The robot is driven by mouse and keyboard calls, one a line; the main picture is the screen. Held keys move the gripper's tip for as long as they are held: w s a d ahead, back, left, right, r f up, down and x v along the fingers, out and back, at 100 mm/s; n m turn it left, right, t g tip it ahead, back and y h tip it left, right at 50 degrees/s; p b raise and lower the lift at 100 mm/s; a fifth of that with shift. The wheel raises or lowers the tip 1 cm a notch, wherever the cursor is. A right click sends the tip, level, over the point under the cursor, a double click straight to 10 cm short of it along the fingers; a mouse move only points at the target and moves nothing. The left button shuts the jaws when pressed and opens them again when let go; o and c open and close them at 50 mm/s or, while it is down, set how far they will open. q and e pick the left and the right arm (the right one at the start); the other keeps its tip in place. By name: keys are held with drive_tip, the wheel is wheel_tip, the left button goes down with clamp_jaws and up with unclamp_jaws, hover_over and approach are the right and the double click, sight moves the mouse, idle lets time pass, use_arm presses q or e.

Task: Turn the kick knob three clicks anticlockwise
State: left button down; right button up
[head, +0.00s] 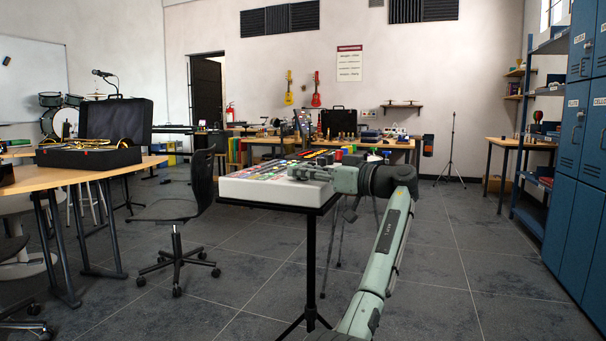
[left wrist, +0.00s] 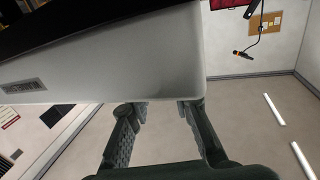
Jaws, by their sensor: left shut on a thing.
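The white drum machine (head: 262,190) with several coloured pads stands on a black stand in the middle of the head view. My left gripper (head: 303,173) reaches in from the right over its right end, with the fingertips at the top face. In the left wrist view, the machine's pale side (left wrist: 130,62) fills the upper left, and my two fingers (left wrist: 157,108) stand apart, with their tips at its edge. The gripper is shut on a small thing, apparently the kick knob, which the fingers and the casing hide. The knob's pointer cannot be seen. My right gripper is not in view.
The black stand (head: 311,265) carries the machine. A black office chair (head: 178,210) is to the left, near a wooden table with an open case (head: 90,157). Blue lockers (head: 577,170) line the right side. The floor between is mostly clear.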

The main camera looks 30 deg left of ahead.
use_arm(q)
drive_tip(key=shift+g, duration=0.4)
drive_tip(key=c, duration=1.3)
unclamp_jaws()
drive_tip(key=shift+a, duration=0.1)
drive_tip(key=d, duration=1.2)
